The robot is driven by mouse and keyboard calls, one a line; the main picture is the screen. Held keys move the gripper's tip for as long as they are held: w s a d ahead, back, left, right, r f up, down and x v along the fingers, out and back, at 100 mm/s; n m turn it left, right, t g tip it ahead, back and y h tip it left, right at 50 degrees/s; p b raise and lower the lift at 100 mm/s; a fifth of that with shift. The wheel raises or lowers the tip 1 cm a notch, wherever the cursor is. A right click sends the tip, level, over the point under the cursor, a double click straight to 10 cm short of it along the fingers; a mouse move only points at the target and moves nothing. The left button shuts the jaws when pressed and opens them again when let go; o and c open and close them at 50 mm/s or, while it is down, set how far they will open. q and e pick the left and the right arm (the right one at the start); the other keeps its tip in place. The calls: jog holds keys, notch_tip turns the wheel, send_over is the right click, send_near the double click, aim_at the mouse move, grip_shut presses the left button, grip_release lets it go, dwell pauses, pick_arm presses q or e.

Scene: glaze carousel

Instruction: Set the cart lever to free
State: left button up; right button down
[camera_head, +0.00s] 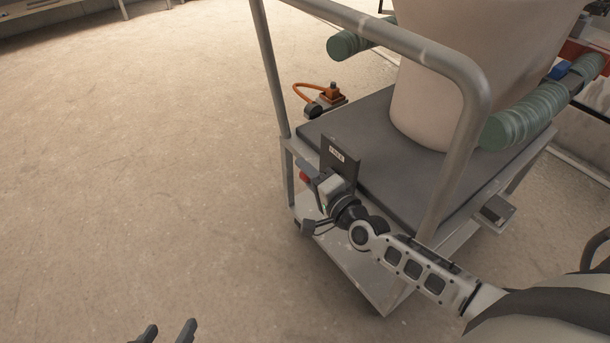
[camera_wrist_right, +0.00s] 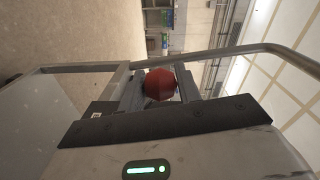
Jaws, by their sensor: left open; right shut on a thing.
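The cart (camera_head: 350,150) has a grey tube frame and a dark deck. A dark plate (camera_head: 340,158) with a small white label, which seems to read FREE, stands at its near left corner. The lever's red knob (camera_head: 304,176) shows beside the plate, and it also shows in the right wrist view (camera_wrist_right: 160,84). My right gripper (camera_head: 312,178) is at the knob; in the right wrist view its fingers (camera_wrist_right: 160,88) are on both sides of the knob, shut on it. My left gripper (camera_head: 168,333) is open and empty at the bottom edge, away from the cart.
A large pale vessel (camera_head: 430,80) stands on the deck, with green rolls (camera_head: 525,115) beside it. An orange-handled device (camera_head: 325,97) is by the deck's far left edge. The floor (camera_head: 130,160) to the left is clear.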

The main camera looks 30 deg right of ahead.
pick_arm(q)
jog(key=shift+s, duration=0.1)
pick_arm(e)
jog(key=shift+w+d+r, duration=0.1)
jog(key=shift+d+r, duration=0.15)
jog(key=shift+d, duration=0.05)
jog(key=c, duration=1)
grip_release()
pick_arm(q)
jog(key=shift+f, duration=0.1)
pick_arm(e)
jog(key=shift+f, duration=0.1)
jog(key=shift+a, duration=0.1)
jog(key=shift+s, duration=0.2)
pick_arm(q)
jog(key=r, duration=0.1)
jog(key=r+p, duration=0.2)
jog(key=shift+s+a+r+t, duration=0.1)
jog(key=shift+a+r+t, duration=0.2)
jog(key=shift+a, duration=0.1)
pick_arm(e)
jog(key=s+d, duration=0.2)
jog(key=s, duration=1.3)
jog(key=shift+s+d+r, duration=0.2)
jog(key=shift+d+r, duration=0.1)
jog(key=shift+d, duration=0.1)
